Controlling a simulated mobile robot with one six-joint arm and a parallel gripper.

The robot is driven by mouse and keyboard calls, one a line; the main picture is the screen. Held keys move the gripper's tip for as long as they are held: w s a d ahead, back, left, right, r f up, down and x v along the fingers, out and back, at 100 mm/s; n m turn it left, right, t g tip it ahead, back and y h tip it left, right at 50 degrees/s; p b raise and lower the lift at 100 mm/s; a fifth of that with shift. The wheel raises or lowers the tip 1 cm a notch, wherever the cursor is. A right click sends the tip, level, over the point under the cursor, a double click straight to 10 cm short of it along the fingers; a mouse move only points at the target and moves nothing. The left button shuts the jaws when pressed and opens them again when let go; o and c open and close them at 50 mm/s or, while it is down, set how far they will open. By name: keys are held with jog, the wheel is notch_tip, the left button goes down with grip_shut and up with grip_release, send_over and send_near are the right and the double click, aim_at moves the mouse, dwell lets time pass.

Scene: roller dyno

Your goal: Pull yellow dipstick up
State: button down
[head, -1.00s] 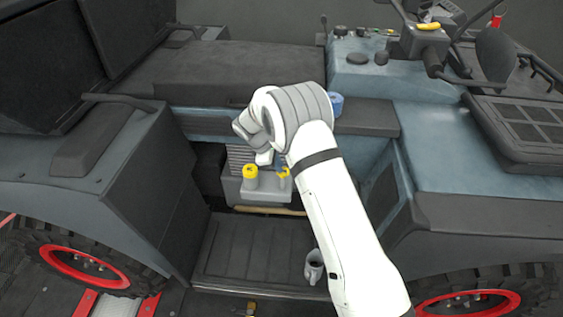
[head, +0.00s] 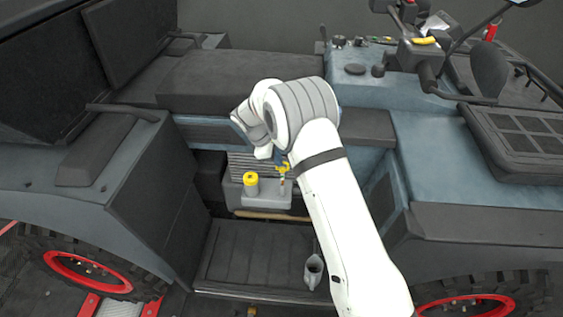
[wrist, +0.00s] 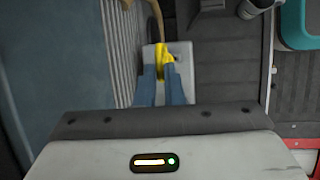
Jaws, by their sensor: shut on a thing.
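The yellow dipstick (head: 284,168) is in the head view at the right of the grey engine block, its handle just under my gripper. A short length of its thin rod shows below the handle, above the block's top. My gripper (head: 279,159) has blue fingers and is shut on the handle; the white wrist hides part of it. In the wrist view the yellow handle (wrist: 162,62) sits between the tips of the two blue fingers (wrist: 161,74). Whether the rod's lower end is still inside the block cannot be told.
A yellow-capped filler (head: 250,183) stands close left of the dipstick on the grey block (head: 262,201). A grey jug (head: 313,271) stands on the ribbed step (head: 255,255) below. Vehicle side panels flank the opening; the seat base (head: 225,80) is above.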

notch_tip(320, 180, up, 2)
jog(key=shift+r, duration=0.15)
jog(key=c, duration=1.5)
grip_release()
jog(key=shift+c, duration=0.2)
jog(key=v, duration=0.8)
jog(key=shift+w, duration=0.1)
